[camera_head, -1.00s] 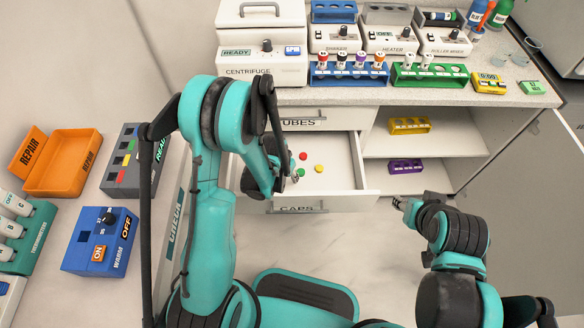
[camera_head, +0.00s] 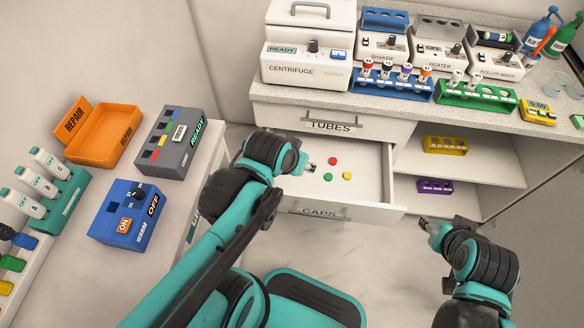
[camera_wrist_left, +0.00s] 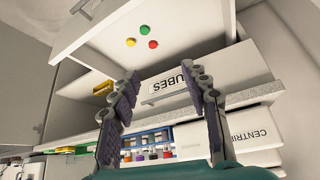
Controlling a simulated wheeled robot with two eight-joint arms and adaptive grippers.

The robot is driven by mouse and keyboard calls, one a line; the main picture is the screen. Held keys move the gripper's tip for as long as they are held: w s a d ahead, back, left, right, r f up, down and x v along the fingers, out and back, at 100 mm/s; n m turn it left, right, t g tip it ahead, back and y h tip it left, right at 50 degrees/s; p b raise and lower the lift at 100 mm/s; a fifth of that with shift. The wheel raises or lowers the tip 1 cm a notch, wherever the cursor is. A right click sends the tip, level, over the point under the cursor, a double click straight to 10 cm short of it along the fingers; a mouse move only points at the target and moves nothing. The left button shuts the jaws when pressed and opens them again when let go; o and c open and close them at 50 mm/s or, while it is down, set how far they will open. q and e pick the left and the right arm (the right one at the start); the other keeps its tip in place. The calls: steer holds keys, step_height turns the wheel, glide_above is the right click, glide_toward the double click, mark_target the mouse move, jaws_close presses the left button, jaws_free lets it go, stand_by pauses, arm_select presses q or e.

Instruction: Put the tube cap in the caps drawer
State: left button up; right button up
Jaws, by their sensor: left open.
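The caps drawer (camera_head: 364,205), labelled CAPS, is pulled open under the shut TUBES drawer (camera_head: 372,128). A red cap (camera_head: 333,161), a yellow cap (camera_head: 347,176) and a green cap (camera_head: 328,177) lie apart on its floor. In the left wrist view the same red (camera_wrist_left: 153,44), yellow (camera_wrist_left: 131,42) and green (camera_wrist_left: 143,30) caps show. My left gripper (camera_head: 308,166) is open and empty near the drawer's left side, left of the caps; its spread fingers (camera_wrist_left: 160,76) show in the wrist view. My right gripper (camera_head: 425,223) is outside the drawer, right of its front; its fingers are too small to read.
The counter holds a centrifuge (camera_head: 306,66), a blue tube rack (camera_head: 392,88) with capped tubes and a green rack (camera_head: 475,96). Open shelves with yellow (camera_head: 446,146) and purple (camera_head: 435,187) racks stand right of the drawer. A side table at left holds an orange bin (camera_head: 104,136).

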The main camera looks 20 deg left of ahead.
arm_select(q)
steer(key=shift+s+a+r+t, duration=0.1)
steer(key=shift+s+r+t, duration=0.2)
steer(key=shift+s, duration=0.6)
steer(key=shift+s+r+t, duration=0.1)
steer(key=shift+s+r, duration=0.3)
steer(key=shift+s, duration=0.45)
